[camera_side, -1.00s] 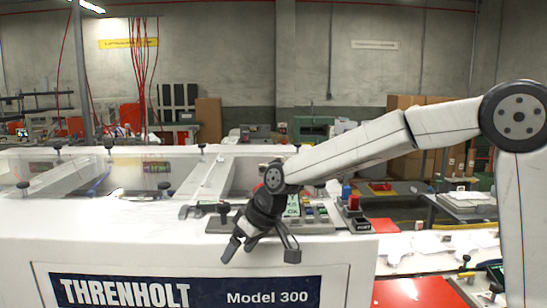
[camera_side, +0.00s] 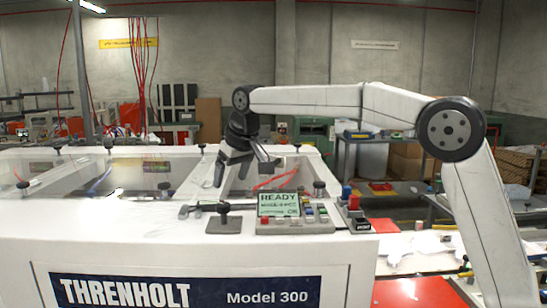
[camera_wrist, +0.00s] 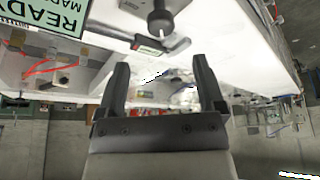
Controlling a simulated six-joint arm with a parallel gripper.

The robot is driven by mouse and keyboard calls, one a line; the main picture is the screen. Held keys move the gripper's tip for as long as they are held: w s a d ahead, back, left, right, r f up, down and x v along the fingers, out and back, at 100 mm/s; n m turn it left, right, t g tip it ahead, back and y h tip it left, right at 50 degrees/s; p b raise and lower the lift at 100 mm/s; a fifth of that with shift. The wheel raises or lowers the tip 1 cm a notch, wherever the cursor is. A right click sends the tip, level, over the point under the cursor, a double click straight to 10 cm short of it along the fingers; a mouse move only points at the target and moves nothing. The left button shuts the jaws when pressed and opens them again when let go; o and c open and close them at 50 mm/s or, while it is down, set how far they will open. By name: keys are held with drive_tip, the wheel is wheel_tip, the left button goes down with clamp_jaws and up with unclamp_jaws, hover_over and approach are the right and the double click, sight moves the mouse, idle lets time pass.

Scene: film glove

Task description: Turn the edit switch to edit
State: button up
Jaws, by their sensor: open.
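The control panel's display (camera_side: 279,204) reads READY, with a mode line below that is too small to read surely. It also shows inverted at the top left of the wrist view (camera_wrist: 62,18). Coloured buttons (camera_side: 310,213) sit beside it. I cannot tell which control is the edit switch. A black knob (camera_side: 223,209) stands left of the display, with a flat lever (camera_side: 190,211) beside it; the knob also shows in the wrist view (camera_wrist: 160,22). My gripper (camera_side: 243,171) is open and empty, above and behind the panel. Its two fingers (camera_wrist: 160,70) are spread, touching nothing.
The white machine (camera_side: 130,225) has a flat top with open bays behind the panel and several small black knobs along it. Red and blue blocks (camera_side: 352,201) stand at the panel's right. A red surface (camera_side: 410,292) lies lower right. The air above the panel is clear.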

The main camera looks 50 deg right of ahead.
sight(224, 204)
drive_tip(key=shift+f, duration=0.2)
drive_tip(key=shift+x, duration=3.75)
drive_tip(key=shift+w, duration=0.1)
drive_tip(key=shift+r, duration=0.1)
clamp_jaws()
